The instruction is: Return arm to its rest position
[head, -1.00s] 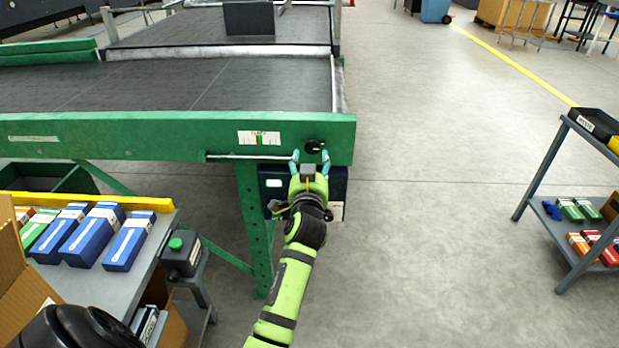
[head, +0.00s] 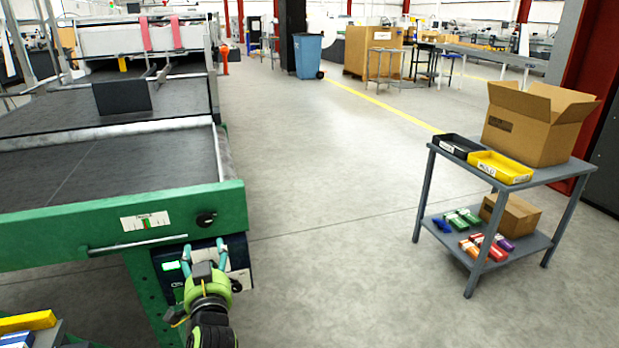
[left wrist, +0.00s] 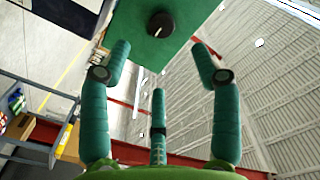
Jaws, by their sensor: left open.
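My left gripper (head: 204,248) is open and empty in the head view, in front of the green end rail (head: 170,214) of the machine. Its teal fingertips are just below a black round knob (head: 206,219) on that rail. In the left wrist view the open fingers (left wrist: 160,58) spread apart, and the knob (left wrist: 160,24) shows beyond them on the green panel, clear of the fingers. My left arm comes up from the bottom of the head view. My right gripper is not in view.
A dark control box (head: 238,262) with a lit green display hangs below the rail. A grey cart (head: 555,172) at right carries a cardboard box (head: 535,128), a black tray (head: 451,144) and a yellow tray (head: 500,168). The floor between is clear.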

